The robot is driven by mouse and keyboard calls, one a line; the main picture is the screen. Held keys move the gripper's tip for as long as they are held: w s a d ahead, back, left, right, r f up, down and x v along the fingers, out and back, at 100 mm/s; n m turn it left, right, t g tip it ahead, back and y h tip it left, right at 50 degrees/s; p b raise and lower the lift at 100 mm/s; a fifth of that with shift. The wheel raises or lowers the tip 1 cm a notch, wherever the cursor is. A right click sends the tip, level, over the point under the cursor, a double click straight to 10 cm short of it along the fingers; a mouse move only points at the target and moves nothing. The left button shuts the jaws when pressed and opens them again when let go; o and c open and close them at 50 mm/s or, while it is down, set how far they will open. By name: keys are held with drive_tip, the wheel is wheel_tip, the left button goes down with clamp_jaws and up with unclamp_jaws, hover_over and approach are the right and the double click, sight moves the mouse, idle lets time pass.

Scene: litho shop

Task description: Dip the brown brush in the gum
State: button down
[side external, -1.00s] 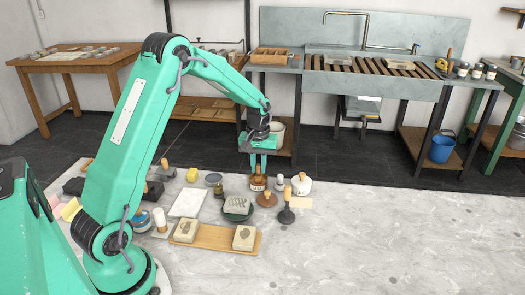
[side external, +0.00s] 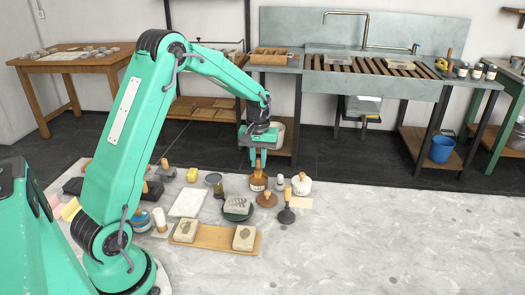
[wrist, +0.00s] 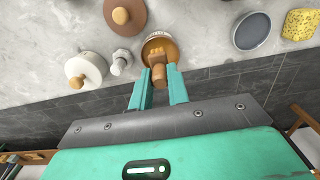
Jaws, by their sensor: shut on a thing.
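My gripper (side external: 258,164) hangs over the group of jars on the stone slab. Its fingers (wrist: 159,72) are shut on a wooden handle, which I take as the brown brush (wrist: 158,79). The handle stands roughly upright over a brown jar with a pale label (side external: 258,184), which looks like the gum. In the wrist view the jar (wrist: 174,48) lies just beyond the fingertips, behind the handle. The brush's lower end is hidden against the jar; I cannot tell whether it is inside the mouth or just above it.
A white round pot (wrist: 88,67) and a small grey bottle (wrist: 122,57) stand close to the jar. A brown knobbed disc (wrist: 124,14), a dark round dish (wrist: 251,31) and a yellow sponge (wrist: 301,24) are nearby. The slab's right side (side external: 400,230) is clear.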

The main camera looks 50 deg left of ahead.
sight(259, 159)
drive_tip(key=shift+r, duration=2.4)
drive_tip(key=shift+d, duration=0.15)
drive_tip(key=s+d+r+m, duration=0.3)
drive_tip(key=d+m, duration=0.1)
drive_tip(key=d, duration=0.4)
drive_tip(key=s+d+r+m, duration=0.3)
drive_tip(key=d+m, duration=0.2)
drive_tip(key=d, duration=0.3)
drive_tip(key=shift+r, duration=0.3)
